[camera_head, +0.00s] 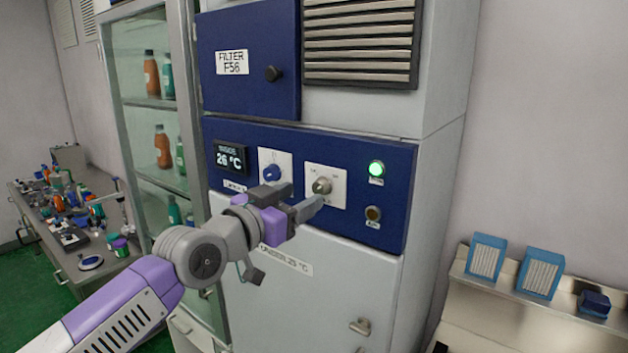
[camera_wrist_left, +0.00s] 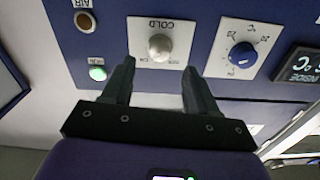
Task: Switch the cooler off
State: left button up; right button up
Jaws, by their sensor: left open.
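The cooler (camera_head: 400,235) is a tall grey cabinet with a blue control panel (camera_head: 390,160). The panel carries a display (camera_head: 230,158) reading 26 °C, a blue knob (camera_head: 271,172), a pale knob (camera_head: 321,185) on a white plate, a lit green lamp (camera_head: 376,168) and a dark amber lamp (camera_head: 373,213). My left gripper (camera_head: 305,200) is open in front of the pale knob. In the left wrist view the panel appears upside down; the pale knob (camera_wrist_left: 160,46), on a plate marked COLD, lies beyond and between the open fingers (camera_wrist_left: 158,85), apart from them. The right gripper is not visible.
A blue filter door (camera_head: 250,90) and a vent grille (camera_head: 360,40) sit above the panel. A glass cabinet (camera_head: 150,60) with bottles stands left, beside a cluttered bench (camera_head: 65,270). A metal shelf (camera_head: 480,290) with blue-framed filters (camera_head: 486,262) stands right.

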aim_at(318, 188)
pick_arm(q)
jog(key=p+x, duration=0.1)
jog(key=x, duration=0.1)
jog(key=shift+w+d+r+p, duration=0.15)
jog(key=shift+w+d+p, duration=0.1)
jog(key=shift+d+p, duration=0.1)
jog(key=shift+p+x, duration=0.4)
jog(key=shift+x, duration=0.9)
jog(key=shift+a, duration=0.1)
jog(key=c, duration=1)
jog(key=shift+c, duration=0.2)
